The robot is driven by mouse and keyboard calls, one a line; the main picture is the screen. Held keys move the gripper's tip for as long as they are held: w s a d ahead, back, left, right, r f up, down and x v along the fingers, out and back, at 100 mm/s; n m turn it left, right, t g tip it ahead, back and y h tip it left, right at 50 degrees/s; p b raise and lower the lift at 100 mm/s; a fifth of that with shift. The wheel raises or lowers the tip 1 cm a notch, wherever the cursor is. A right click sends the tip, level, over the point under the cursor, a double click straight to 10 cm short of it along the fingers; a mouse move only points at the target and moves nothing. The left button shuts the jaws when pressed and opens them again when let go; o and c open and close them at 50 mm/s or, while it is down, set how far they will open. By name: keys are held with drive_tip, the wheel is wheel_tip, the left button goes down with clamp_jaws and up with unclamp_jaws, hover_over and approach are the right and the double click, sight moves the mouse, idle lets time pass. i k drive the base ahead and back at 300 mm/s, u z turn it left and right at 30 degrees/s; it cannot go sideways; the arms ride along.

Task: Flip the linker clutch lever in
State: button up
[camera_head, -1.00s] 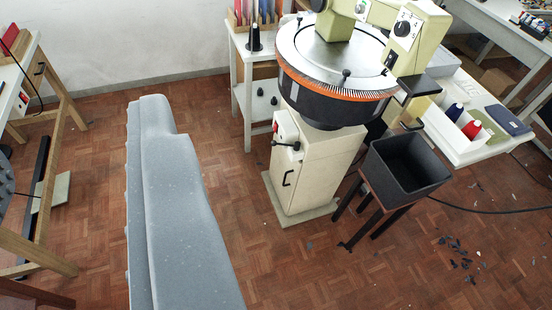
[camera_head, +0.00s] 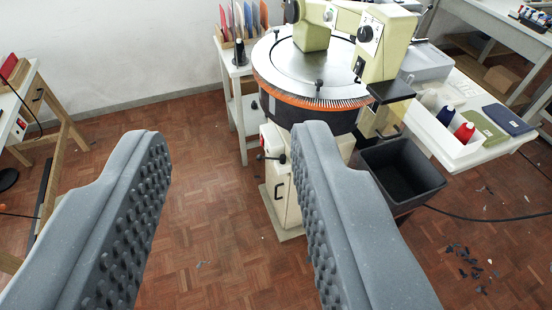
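The linker machine (camera_head: 315,55), with a round steel dial and an orange needle ring, stands on a cream cabinet (camera_head: 275,195) ahead of me. A black lever with a round knob (camera_head: 262,157) sticks out from the cabinet, below the dial and near a red switch. I take it as the clutch lever, but cannot be sure. My gripper (camera_head: 232,138) is open and empty. Its two grey studded fingers are wide apart, with floor showing between them. The right finger covers part of the cabinet. The lever appears between the fingers, close to the right one, and well beyond them.
A white side table (camera_head: 238,70) with coloured cards is behind on the left. A white bench (camera_head: 470,130) with thread cones is on the right. Floor left of the machine is clear.

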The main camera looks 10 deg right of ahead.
sight(282, 159)
drive_tip(key=z, duration=0.05)
drive_tip(key=i, duration=1)
drive_tip(key=u, duration=0.05)
